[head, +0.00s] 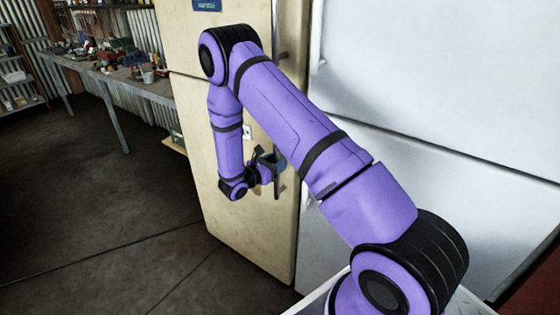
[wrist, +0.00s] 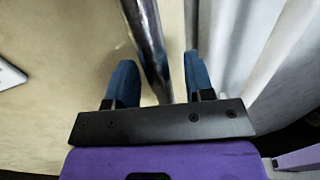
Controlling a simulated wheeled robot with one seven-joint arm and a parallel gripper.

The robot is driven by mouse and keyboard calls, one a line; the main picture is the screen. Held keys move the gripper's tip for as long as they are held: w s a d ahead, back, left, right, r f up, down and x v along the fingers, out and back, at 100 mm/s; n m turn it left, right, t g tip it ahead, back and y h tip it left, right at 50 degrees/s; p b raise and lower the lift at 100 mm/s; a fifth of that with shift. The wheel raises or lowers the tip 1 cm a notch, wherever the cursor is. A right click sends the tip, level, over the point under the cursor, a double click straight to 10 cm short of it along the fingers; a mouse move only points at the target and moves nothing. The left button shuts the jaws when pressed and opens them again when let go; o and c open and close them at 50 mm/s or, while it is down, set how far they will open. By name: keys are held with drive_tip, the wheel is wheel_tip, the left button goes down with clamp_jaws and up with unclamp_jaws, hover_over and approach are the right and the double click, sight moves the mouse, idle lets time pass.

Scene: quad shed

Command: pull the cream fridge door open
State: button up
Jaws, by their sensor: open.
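The cream fridge (head: 230,215) stands in the middle of the head view. It has an upper and a lower door, and both look closed. My gripper (head: 271,162) is at the right edge of the lower door, partly dark against it. In the wrist view the two blue fingers of my gripper (wrist: 160,80) are apart, one on each side of a shiny metal bar handle (wrist: 148,40). The bar runs between them without clear contact on either. The cream door surface (wrist: 60,100) lies behind. Part of the handle is hidden by my gripper.
A large white cabinet or fridge (head: 440,80) stands close on the right of the cream fridge. A workbench (head: 150,88) with tools and small items runs along the back left wall. The dark floor (head: 100,210) in front and to the left is clear.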

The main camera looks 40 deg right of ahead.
drive_tip(key=shift+w+d, duration=0.15)
drive_tip(key=shift+d, duration=0.9)
clamp_jaws()
drive_tip(key=shift+a, duration=0.15)
